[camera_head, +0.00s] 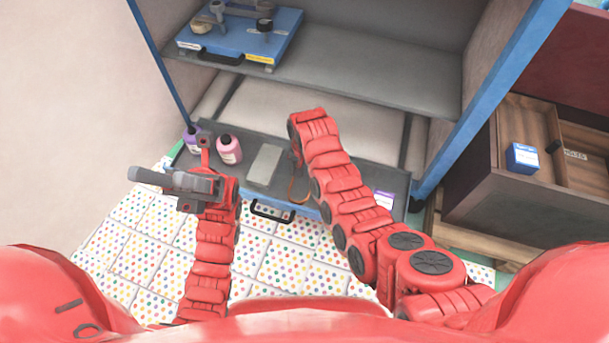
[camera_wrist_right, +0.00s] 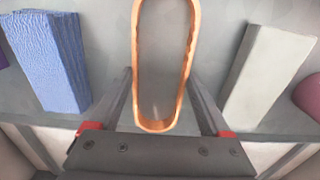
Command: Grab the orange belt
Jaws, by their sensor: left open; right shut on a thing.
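The orange belt (camera_wrist_right: 186,75) is a long narrow loop in the right wrist view, lying between the two fingers of my right gripper (camera_wrist_right: 162,80). The fingers are shut on it, one along each side, and its rounded near end is close to the palm. In the head view a thin part of the belt (camera_head: 292,190) shows beside my right arm, which hides most of that gripper. My left gripper (camera_head: 158,188) is open and empty, out to the left above the dotted floor and away from the belt.
The low grey shelf holds a pink bottle (camera_head: 229,149), a purple bottle (camera_head: 191,138), a pale grey block (camera_head: 264,164) and a purple-labelled box (camera_head: 384,198). The upper shelf (camera_head: 350,80) overhangs behind. A blue post (camera_head: 480,110) and wooden drawers stand right.

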